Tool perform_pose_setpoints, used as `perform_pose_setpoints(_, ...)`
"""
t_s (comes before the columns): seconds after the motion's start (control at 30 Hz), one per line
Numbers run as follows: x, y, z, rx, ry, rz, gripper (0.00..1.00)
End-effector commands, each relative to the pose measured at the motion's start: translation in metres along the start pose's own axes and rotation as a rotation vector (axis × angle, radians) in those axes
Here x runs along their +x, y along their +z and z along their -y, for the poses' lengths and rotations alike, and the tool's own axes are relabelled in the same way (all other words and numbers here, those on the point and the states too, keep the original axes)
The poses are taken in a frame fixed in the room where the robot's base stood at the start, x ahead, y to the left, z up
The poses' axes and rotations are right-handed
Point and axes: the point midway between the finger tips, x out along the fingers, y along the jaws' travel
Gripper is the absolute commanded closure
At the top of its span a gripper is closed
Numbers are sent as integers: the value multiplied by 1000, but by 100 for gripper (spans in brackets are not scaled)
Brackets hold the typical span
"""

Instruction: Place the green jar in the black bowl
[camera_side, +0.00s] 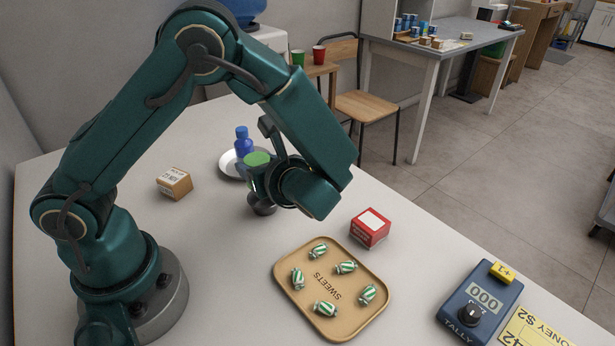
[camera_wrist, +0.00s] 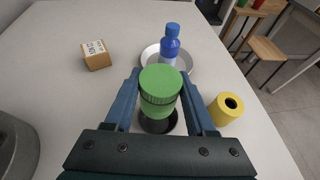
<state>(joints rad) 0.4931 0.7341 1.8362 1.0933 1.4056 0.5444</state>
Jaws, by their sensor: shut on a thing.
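The green jar (camera_wrist: 160,88) is upright between the two fingers of my gripper (camera_wrist: 160,98), which is shut on it. In the side view the green lid of the jar (camera_side: 257,158) shows beside my wrist, with much of its body hidden. The black bowl (camera_side: 262,208) stands on the counter below my gripper, partly covered by the arm. In the wrist view the dark bowl (camera_wrist: 158,124) shows directly beneath and around the jar's lower end. The jar appears above the bowl; I cannot tell whether they touch.
A blue bottle (camera_side: 243,142) stands on a pale plate (camera_side: 228,165) behind the jar. A cardboard box (camera_side: 174,183) is to the left. A yellow cylinder (camera_wrist: 226,109) is to the right. A red box (camera_side: 370,228), a sweets tray (camera_side: 283,272) and a tally device (camera_side: 478,300) lie nearer.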

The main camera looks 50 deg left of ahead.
Motion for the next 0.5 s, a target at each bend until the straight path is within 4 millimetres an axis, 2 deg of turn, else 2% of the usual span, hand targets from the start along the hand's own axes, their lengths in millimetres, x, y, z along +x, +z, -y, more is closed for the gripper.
perform_pose_setpoints(0.17, 0, -8, 4, 2, 0, 1, 99)
perform_pose_setpoints(0.4, 11, -35, 3, 4, 1, 2, 99)
perform_pose_setpoints(0.5, 13, -40, 4, 2, 0, 2, 99)
